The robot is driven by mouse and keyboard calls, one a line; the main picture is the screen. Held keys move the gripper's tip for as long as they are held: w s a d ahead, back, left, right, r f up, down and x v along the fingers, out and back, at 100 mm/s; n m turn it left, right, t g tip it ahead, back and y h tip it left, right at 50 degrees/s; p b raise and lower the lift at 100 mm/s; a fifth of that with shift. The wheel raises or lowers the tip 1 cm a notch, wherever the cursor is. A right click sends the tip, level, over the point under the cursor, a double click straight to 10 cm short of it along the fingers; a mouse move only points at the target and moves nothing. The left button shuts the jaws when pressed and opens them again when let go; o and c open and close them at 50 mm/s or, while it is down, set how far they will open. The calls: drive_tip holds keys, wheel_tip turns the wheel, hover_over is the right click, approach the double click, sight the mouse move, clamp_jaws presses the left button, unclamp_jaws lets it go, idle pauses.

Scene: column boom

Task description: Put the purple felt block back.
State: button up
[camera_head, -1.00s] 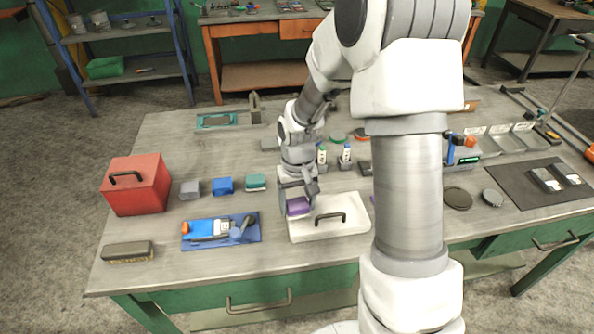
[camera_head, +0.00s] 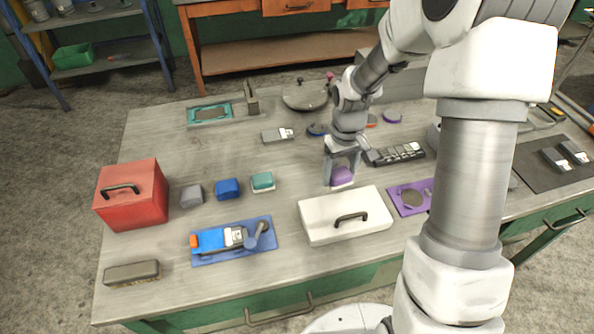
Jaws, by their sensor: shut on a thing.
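The purple felt block (camera_head: 342,175) is between the fingers of my gripper (camera_head: 342,171), low over the bench just behind the white box (camera_head: 317,223). I cannot tell whether its underside touches the bench. My gripper is shut on the block and points down. To the left, a grey block (camera_head: 192,195), a blue block (camera_head: 227,188) and a teal block (camera_head: 262,181) stand in a spaced row. Bare bench lies between the teal block and my gripper.
A blue mat (camera_head: 263,247) with a blue-and-orange tool lies in front of the row. A red box (camera_head: 132,194) stands at left. A purple mat (camera_head: 422,187) is right of the white box. A black segmented tray (camera_head: 398,154) lies close right of my gripper.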

drive_tip(key=n, duration=0.1)
drive_tip(key=w+r+n, duration=0.1)
drive_tip(key=n, duration=0.1)
drive_tip(key=shift+w+d, duration=0.15)
drive_tip(key=shift+w, duration=0.15)
drive_tip(key=w+r+n, duration=0.1)
drive_tip(key=w+n, duration=0.1)
drive_tip(key=n, duration=0.3)
drive_tip(key=n+b, duration=0.1)
drive_tip(key=n, duration=0.8)
hover_over(295, 172)
wheel_tip(295, 172, down, 4)
drive_tip(key=shift+s+r, duration=0.1)
drive_tip(key=shift+f, duration=2.05)
drive_tip(key=shift+f, duration=0.1)
drive_tip(key=shift+f, duration=0.15)
drive_tip(key=o, duration=1.2)
drive_tip(key=shift+o, duration=0.2)
